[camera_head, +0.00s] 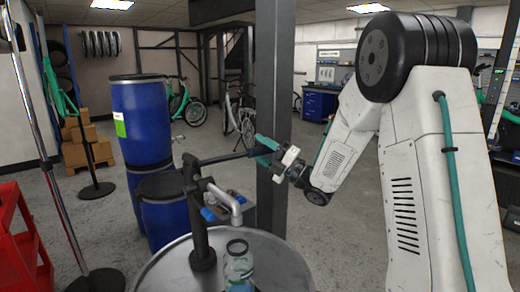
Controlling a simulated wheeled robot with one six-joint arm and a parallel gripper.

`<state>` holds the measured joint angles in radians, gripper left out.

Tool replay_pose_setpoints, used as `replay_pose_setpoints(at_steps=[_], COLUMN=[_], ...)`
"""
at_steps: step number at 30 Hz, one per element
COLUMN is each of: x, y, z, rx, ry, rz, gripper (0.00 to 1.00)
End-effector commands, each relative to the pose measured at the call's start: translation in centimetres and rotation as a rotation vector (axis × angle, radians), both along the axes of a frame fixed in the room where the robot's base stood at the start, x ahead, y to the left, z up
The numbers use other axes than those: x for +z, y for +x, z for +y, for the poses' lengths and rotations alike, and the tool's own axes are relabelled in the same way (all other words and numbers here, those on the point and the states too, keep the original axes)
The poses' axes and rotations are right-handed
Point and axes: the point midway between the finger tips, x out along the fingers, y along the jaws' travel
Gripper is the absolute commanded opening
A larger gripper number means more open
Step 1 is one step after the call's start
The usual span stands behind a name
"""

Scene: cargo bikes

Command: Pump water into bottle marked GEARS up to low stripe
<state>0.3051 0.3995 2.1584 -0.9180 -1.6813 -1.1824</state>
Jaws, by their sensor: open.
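A dark hand pump (200,225) stands on the steel drum (175,270). Its lever (228,156) reaches right, roughly level. Its grey spout (226,199) bends down above a clear bottle (239,265) with a dark rim, standing on the drum lid. Bluish water or colour shows low in the bottle, whose bottom is cut off by the frame edge. I cannot read a GEARS mark or make out a stripe. My gripper (264,148) is at the lever's right end, its jaws open; I cannot tell whether they touch the lever.
Blue barrels (140,118) stand behind the drum at left. A dark grey post (275,80) rises just behind my gripper. A red cart (22,235) and a thin metal pole (50,165) are at left. Bikes (185,103) stand farther back. Floor between is clear.

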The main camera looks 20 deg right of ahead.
Motion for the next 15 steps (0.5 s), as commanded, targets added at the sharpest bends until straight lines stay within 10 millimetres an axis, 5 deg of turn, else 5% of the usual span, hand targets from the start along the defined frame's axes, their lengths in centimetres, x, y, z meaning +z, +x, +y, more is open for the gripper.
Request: replay_pose_setpoints(at_steps=[15], x=[-3.1], y=[-4.7], z=[-4.6], rx=[-0.002], ry=[0.0], rz=[0.003], gripper=[0.47])
